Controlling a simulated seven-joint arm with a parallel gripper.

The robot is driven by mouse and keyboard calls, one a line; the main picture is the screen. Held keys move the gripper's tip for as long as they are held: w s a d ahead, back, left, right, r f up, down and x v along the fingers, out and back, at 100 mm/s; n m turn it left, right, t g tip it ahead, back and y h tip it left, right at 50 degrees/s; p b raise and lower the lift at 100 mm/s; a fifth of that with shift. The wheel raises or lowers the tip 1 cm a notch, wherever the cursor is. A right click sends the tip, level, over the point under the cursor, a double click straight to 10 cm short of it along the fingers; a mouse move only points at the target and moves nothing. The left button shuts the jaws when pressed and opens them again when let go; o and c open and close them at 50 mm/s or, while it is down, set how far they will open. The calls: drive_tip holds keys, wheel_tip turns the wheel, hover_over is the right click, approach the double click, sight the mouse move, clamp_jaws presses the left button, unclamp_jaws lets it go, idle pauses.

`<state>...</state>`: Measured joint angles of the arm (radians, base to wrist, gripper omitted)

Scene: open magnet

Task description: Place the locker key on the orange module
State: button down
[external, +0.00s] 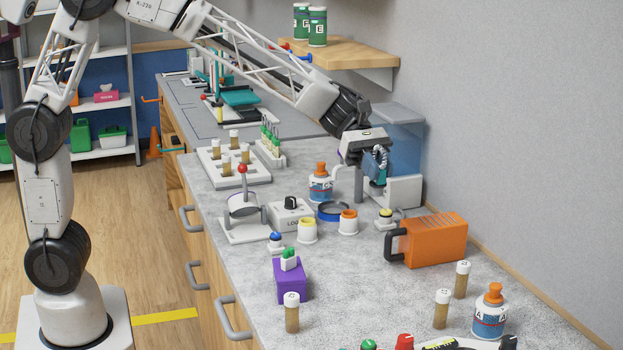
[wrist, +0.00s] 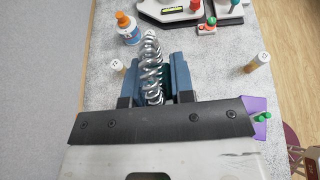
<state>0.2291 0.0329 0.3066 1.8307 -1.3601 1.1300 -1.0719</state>
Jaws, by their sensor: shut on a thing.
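The orange module (external: 436,240) is an orange box with a black handle on its left side, standing on the grey counter near the wall. I cannot see it in the wrist view. My gripper (external: 375,175) is above the counter, beyond and to the left of the orange module in the external view. It is shut on a silver coil (wrist: 152,65), which seems to be the locker key's coiled band. The coil also shows at my gripper in the external view (external: 382,158). The key itself cannot be made out. My fingers look blue-grey in the wrist view.
Around the module stand a small yellow-topped piece (external: 385,217), an orange-ringed white cup (external: 348,222) and vials (external: 461,279). A white block (external: 403,191) and a blue translucent bin (external: 402,140) are beside my gripper. A purple box (external: 290,279) stands nearer the front edge.

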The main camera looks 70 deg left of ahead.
drive_tip(key=a+f, duration=0.6)
drive_tip(key=a, duration=0.4)
drive_tip(key=shift+w+a+f, duration=0.2)
drive_tip(key=shift+w+f, duration=0.15)
drive_tip(key=shift+w, duration=0.05)
hover_over(426, 223)
drive_tip(key=shift+f, duration=0.75)
drive_tip(key=shift+f, duration=1.75)
drive_tip(key=shift+f, duration=0.1)
